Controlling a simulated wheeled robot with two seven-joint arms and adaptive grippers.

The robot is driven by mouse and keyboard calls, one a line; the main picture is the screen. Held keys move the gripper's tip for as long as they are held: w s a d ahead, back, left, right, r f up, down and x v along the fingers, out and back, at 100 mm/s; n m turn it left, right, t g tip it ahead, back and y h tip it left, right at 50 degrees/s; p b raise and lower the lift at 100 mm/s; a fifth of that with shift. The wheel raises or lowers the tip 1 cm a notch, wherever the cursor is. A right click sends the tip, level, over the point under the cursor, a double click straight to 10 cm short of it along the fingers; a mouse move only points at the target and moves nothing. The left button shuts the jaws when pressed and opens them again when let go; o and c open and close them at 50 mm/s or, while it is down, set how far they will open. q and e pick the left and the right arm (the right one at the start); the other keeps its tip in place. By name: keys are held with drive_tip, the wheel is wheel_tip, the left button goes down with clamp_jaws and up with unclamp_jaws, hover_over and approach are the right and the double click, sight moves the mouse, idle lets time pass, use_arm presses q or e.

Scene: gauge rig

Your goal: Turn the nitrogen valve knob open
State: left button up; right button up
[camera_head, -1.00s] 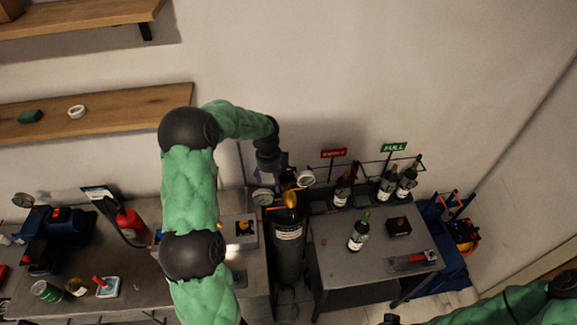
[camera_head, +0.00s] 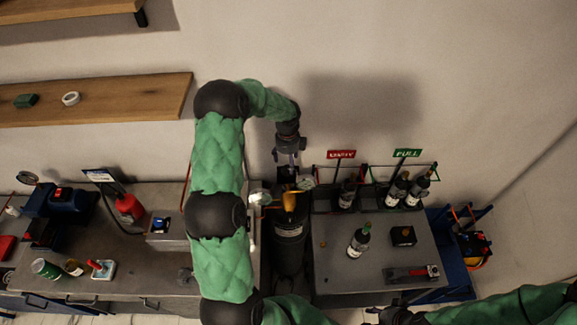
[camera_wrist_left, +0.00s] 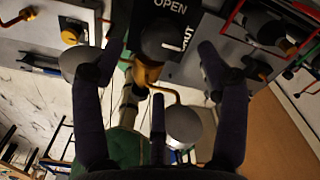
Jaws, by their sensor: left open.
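The nitrogen cylinder (camera_head: 289,245) is dark with a label and stands between two benches. Its brass regulator (camera_head: 291,200) carries two round gauges (camera_head: 258,197). In the left wrist view, a dark round knob (camera_wrist_left: 163,40) with a pale mark sits above the brass body (camera_wrist_left: 146,76), before a sign with OPEN and SHUT lettering (camera_wrist_left: 172,8). My left gripper (camera_head: 289,158) is above the regulator, pointing down. In the left wrist view its spread fingers (camera_wrist_left: 150,66) lie either side of the knob, apart from it. My right gripper (camera_head: 393,316) is partly cut off at the bottom edge.
Bottles stand in a rack (camera_head: 376,203) beside red and green signs, and one bottle (camera_head: 359,240) stands on the right bench (camera_head: 345,275). A wall shelf (camera_head: 125,97) is behind.

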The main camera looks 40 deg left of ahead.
sight(288, 169)
use_arm(q)
drive_tip(key=f, duration=0.4)
drive_tip(key=shift+w+p, duration=0.25)
drive_tip(key=shift+p, duration=0.05)
drive_tip(key=shift+s+f, duration=0.15)
drive_tip(key=shift+f, duration=0.45)
drive_tip(key=c, duration=1.1)
drive_tip(key=shift+c, duration=0.2)
